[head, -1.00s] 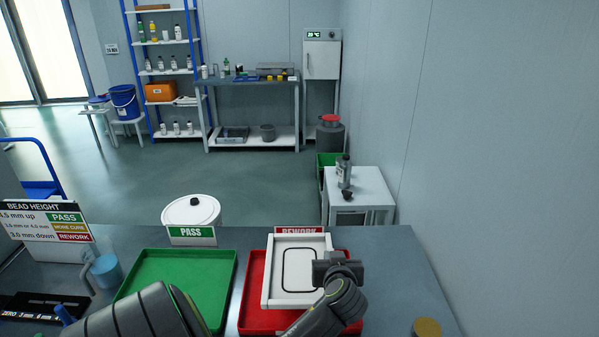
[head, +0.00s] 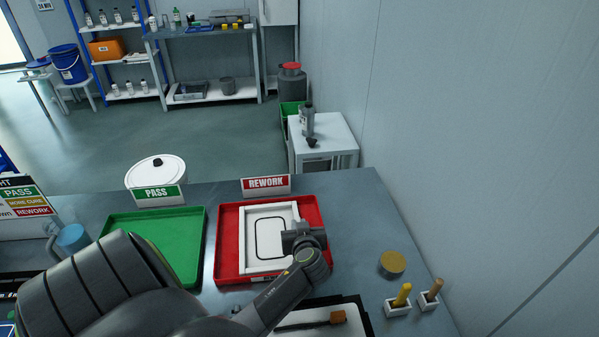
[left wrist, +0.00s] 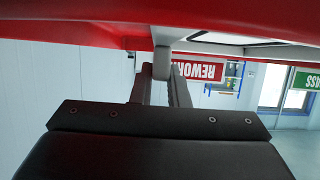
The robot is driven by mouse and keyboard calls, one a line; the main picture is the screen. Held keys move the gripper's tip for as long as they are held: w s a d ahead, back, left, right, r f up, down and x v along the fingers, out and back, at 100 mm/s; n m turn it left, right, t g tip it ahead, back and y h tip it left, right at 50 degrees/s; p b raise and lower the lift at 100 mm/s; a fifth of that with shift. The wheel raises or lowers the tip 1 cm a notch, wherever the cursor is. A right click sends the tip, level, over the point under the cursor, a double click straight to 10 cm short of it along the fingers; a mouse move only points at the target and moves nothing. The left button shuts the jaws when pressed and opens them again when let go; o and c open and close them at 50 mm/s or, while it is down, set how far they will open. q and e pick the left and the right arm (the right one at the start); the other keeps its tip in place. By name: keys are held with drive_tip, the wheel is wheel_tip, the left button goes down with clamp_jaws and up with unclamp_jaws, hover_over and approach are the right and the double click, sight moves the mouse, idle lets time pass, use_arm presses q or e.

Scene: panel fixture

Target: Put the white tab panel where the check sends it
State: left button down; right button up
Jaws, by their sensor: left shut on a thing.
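The white tab panel (head: 271,238), with a black rounded bead outline on its face, is inside the outline of the red REWORK tray (head: 228,262) in the head view. I cannot tell whether it rests fully on the tray floor. My left gripper (head: 301,234) is at the panel's right side, shut on its tab. In the left wrist view, the fingers (left wrist: 161,78) close on a pale tab (left wrist: 162,62) beneath the panel and red tray edge. The REWORK sign (head: 266,185) stands behind the tray. My right gripper is not in view.
The empty green tray (head: 160,236) with its PASS sign (head: 158,195) is left of the red tray. A dark-framed board (head: 312,318) with a brush lies in front. An amber-lidded jar (head: 392,263) and two small holders (head: 398,308) stand right. A wall borders the right side.

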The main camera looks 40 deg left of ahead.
use_arm(q)
drive_tip(key=c, duration=1.4)
unclamp_jaws()
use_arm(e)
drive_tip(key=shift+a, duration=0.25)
use_arm(q)
drive_tip(key=shift+d, duration=0.1)
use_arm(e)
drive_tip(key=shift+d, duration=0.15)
